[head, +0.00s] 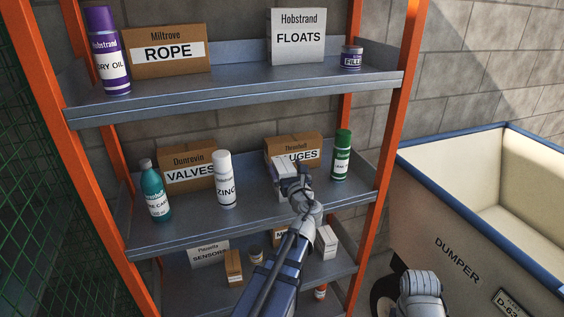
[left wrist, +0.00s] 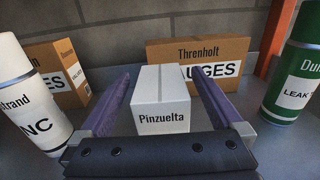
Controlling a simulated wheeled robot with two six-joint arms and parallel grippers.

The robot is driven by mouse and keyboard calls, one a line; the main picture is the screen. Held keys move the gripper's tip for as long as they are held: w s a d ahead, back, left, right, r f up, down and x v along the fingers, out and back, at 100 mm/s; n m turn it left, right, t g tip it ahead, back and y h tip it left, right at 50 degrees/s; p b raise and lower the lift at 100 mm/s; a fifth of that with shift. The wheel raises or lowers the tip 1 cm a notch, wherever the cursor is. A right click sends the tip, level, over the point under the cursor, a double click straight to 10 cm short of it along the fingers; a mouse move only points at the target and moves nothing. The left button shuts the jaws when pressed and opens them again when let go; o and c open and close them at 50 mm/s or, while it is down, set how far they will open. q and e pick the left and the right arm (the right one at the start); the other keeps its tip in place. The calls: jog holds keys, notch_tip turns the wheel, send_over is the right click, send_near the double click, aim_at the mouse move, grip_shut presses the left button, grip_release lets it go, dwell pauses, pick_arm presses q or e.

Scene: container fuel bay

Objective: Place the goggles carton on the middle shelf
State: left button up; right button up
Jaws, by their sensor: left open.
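A small white carton (left wrist: 161,108) with the word Pinzuelta on its front stands upright on the middle shelf (head: 240,222); I cannot read "goggles" on it. It also shows in the head view (head: 285,168), in front of the Threnholt gauges box (head: 308,147). My left gripper (head: 291,182) is open, its two fingers one on each side of the carton in the left wrist view, with a gap showing beside it. The gripper hides part of the carton in the head view. My right gripper is not in view; only part of my right arm shows at lower right.
The zinc can (head: 226,180) is left of my gripper and the green leak spray can (head: 341,155) right. The valves box (head: 187,168) and teal bottle (head: 155,192) stand farther left. The top shelf (head: 240,88) is above. A dumper (head: 480,240) stands right of the rack.

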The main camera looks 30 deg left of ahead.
pick_arm(q)
jog(key=v, duration=0.7)
jog(key=shift+s, duration=0.15)
jog(key=shift+d, duration=0.15)
